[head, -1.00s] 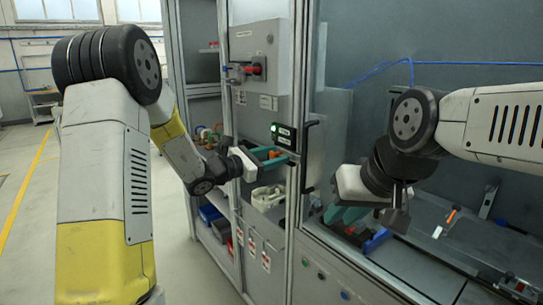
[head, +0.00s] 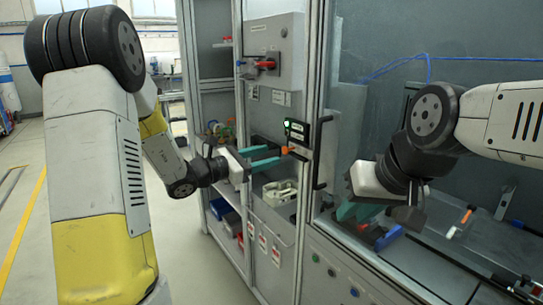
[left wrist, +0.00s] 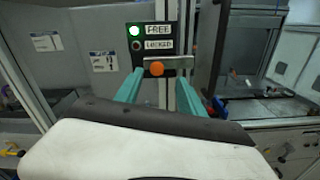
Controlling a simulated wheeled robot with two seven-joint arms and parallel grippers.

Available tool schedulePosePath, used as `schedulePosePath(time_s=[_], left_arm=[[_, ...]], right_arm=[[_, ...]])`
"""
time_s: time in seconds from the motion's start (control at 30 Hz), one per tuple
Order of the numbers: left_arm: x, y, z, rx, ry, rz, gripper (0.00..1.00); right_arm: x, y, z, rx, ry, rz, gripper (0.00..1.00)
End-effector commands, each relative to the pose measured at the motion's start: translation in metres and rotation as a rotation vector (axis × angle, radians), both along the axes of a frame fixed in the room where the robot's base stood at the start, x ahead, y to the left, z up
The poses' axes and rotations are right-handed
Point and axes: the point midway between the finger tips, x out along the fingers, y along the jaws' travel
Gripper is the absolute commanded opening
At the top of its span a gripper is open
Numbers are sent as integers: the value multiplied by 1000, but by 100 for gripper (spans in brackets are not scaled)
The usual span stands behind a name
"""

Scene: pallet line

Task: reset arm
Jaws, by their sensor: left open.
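My left gripper (head: 270,157) is open, with its two teal fingers pointing at the cabinet front. In the left wrist view its fingers (left wrist: 160,92) are spread apart with nothing between them. An orange knob (left wrist: 156,69) on a metal latch bar lies just beyond the fingertips; it also shows in the head view (head: 285,150). Above it a black sign (left wrist: 153,38) reads FREE and LOCKED, with the green light beside FREE lit. My right gripper (head: 358,212) is at the right, before the glazed bay; its teal fingers are partly hidden by its wrist, so its opening is unclear.
A grey control box with a red switch (head: 266,64) is above the latch. A dark vertical door handle (head: 321,150) stands right of the latch. A pale tray (head: 280,192) sits below the left gripper. Shelves with blue and red bins (head: 222,208) are at left. Floor is clear at far left.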

Motion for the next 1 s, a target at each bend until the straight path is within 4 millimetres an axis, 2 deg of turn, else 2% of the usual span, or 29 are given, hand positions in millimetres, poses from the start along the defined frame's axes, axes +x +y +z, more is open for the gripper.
schedulePosePath(time_s=[0.2,0.3,0.37,0.47,0.5,0.6,0.67,0.7,0.8,0.9,1.0], left_arm=[[-2,-1,1,6,-3,-6,46],[-18,-11,10,55,-34,-60,46],[-39,-21,17,118,-71,-124,46],[-90,-38,27,289,-171,-275,46],[-113,-43,28,373,-221,-342,46],[-168,-42,24,606,-355,-497,46],[-196,-35,18,752,-439,-581,46],[-212,-28,13,854,-497,-631,46],[-244,-1,3,1117,-645,-741,46],[-263,31,-3,1381,-787,-825,46],[-272,62,-2,1613,-904,-881,46]], right_arm=[[0,0,0,0,0,0,26],[0,0,0,0,0,0,26],[0,0,0,0,0,0,26],[0,0,0,0,0,0,26],[0,0,0,0,0,0,26],[0,0,0,0,0,0,26],[0,0,0,0,0,0,26],[0,0,0,0,0,0,26],[0,0,0,0,0,0,26],[0,0,0,0,0,0,26],[0,0,0,0,0,0,26]])
